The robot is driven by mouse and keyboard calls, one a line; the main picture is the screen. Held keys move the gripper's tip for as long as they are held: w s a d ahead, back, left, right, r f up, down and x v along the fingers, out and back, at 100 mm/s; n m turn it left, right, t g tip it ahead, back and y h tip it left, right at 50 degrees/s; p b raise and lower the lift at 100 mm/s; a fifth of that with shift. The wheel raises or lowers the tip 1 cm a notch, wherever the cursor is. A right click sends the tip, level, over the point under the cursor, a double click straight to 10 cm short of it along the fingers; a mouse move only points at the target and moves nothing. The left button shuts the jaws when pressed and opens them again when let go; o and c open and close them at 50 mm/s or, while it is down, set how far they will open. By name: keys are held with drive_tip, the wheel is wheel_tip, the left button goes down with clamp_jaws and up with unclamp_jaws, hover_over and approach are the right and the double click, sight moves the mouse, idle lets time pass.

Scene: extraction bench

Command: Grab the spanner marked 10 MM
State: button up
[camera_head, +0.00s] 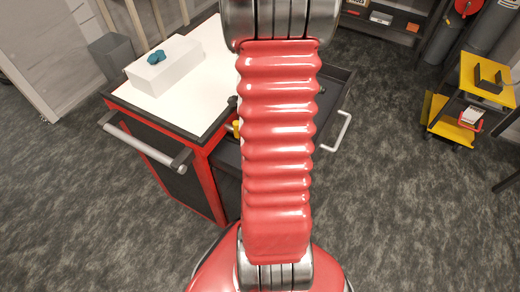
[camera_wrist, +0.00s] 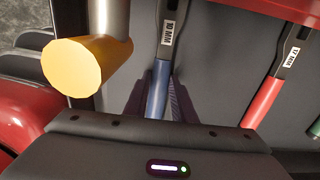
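The spanner marked 10 MM (camera_wrist: 170,35) lies in a dark grey drawer (camera_wrist: 222,75) in the wrist view. It has a dark shaft with a white label and a blue handle that points down towards me. My gripper (camera_wrist: 160,92) has its dark fingers on either side of the blue handle, and they look open. The lower end of the handle is hidden behind my gripper's body. In the head view my own arm hides the gripper and the spanner.
A yellow-ended tool (camera_wrist: 88,72) lies just left of the blue handle. A red-handled spanner marked 17 MM (camera_wrist: 265,98) lies to the right, with a green handle (camera_wrist: 316,129) at the edge. A white box (camera_head: 165,70) stands on the red cart's white top (camera_head: 205,95).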

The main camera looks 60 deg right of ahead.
clamp_jaws()
drive_tip(key=shift+r, duration=0.1)
drive_tip(key=shift+r, duration=1.6)
drive_tip(key=shift+s+d+r, duration=0.1)
drive_tip(key=shift+d, duration=0.25)
drive_tip(key=d, duration=0.5)
drive_tip(key=s+d, duration=0.1)
drive_tip(key=d, duration=0.5)
drive_tip(key=s+d, duration=0.1)
drive_tip(key=d, duration=0.5)
drive_tip(key=shift+s+d, duration=0.1)
drive_tip(key=shift+s, duration=0.1)
